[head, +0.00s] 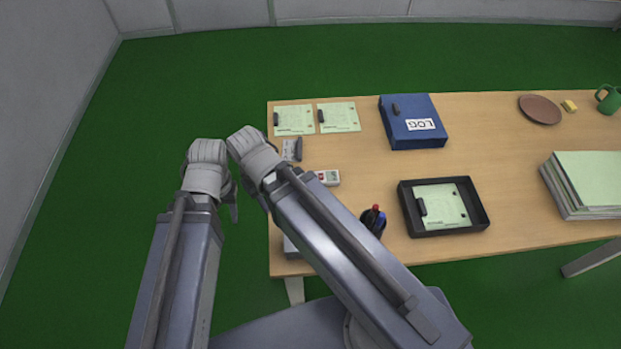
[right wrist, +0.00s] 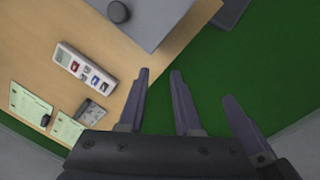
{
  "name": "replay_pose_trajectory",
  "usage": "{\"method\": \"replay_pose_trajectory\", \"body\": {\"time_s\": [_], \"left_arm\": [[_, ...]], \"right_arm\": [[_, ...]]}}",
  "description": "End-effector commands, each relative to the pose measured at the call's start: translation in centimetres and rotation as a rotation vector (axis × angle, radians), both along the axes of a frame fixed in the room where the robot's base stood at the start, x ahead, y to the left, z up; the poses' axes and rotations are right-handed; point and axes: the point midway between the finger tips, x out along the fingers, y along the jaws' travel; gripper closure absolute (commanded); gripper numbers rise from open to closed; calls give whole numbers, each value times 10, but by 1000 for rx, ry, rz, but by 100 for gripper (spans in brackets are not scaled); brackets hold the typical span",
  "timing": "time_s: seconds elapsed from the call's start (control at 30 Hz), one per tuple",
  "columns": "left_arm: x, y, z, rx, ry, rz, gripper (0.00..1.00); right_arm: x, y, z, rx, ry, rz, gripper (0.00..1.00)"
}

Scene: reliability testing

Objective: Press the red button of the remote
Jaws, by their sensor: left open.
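The white remote (head: 330,178) lies on the table near its left edge, just right of my right arm, which partly hides it in the head view. A red spot shows on it. In the right wrist view the whole remote (right wrist: 85,66) shows, with a grey screen and red and dark blue marks on its face. My right gripper (right wrist: 160,72) is open and empty, above the table edge and apart from the remote. My left gripper (head: 228,196) is open and empty, off the table's left side over the floor; one of its fingers shows in the right wrist view.
A small grey item (head: 291,149) and green sheets (head: 294,121) lie beyond the remote. A blue LOG binder (head: 411,122), a black tray (head: 443,230) and a pen cup (head: 373,222) stand on the table. A grey box (right wrist: 160,22) sits by the near edge. The table's middle is clear.

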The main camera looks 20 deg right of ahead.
Motion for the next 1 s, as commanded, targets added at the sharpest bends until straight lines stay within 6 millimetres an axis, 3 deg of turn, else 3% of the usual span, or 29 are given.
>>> {"method": "replay_pose_trajectory", "body": {"time_s": [0.03,0.27,1.0], "left_arm": [[0,0,0,0,0,0,50],[0,0,0,0,0,0,50],[0,0,0,0,0,0,50]], "right_arm": [[0,0,0,0,0,0,74],[0,0,0,0,0,0,100],[0,0,0,0,0,0,100]]}}
